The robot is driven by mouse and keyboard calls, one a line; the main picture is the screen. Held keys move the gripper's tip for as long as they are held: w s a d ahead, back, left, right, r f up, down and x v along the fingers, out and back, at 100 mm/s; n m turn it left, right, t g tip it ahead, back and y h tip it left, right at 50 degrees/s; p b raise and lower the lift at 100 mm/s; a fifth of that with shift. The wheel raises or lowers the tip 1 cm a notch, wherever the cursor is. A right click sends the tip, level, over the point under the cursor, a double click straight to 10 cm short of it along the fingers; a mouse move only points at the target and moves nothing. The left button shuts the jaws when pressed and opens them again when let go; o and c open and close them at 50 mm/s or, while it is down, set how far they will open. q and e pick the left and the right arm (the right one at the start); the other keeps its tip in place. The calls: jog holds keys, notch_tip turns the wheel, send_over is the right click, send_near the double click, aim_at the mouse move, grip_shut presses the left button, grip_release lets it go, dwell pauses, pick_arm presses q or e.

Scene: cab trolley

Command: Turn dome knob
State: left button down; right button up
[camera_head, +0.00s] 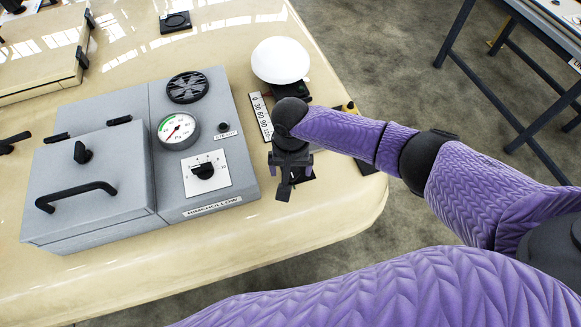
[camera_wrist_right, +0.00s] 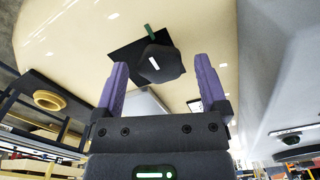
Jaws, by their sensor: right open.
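The dark knob (camera_wrist_right: 161,66) with a short white mark shows in the right wrist view on a black plate (camera_wrist_right: 125,66), with a green mark beside it. In the head view my right gripper hides most of this spot; a dark bit of plate (camera_head: 304,176) shows beside the fingers. My right gripper (camera_head: 287,187) is open and points down at the table. In the wrist view its purple fingers (camera_wrist_right: 161,80) stand apart, with the knob between and beyond their tips; I see no contact. A white dome (camera_head: 281,60) stands just behind. My left gripper is not in view.
A grey box unit (camera_head: 150,100) with a gauge (camera_head: 178,130), a black dial (camera_head: 203,171) and a lid handle fills the table's left side. A scale strip (camera_head: 261,115) lies beside my gripper. The table's right edge is close.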

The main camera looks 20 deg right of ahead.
grip_shut()
dwell(0.3)
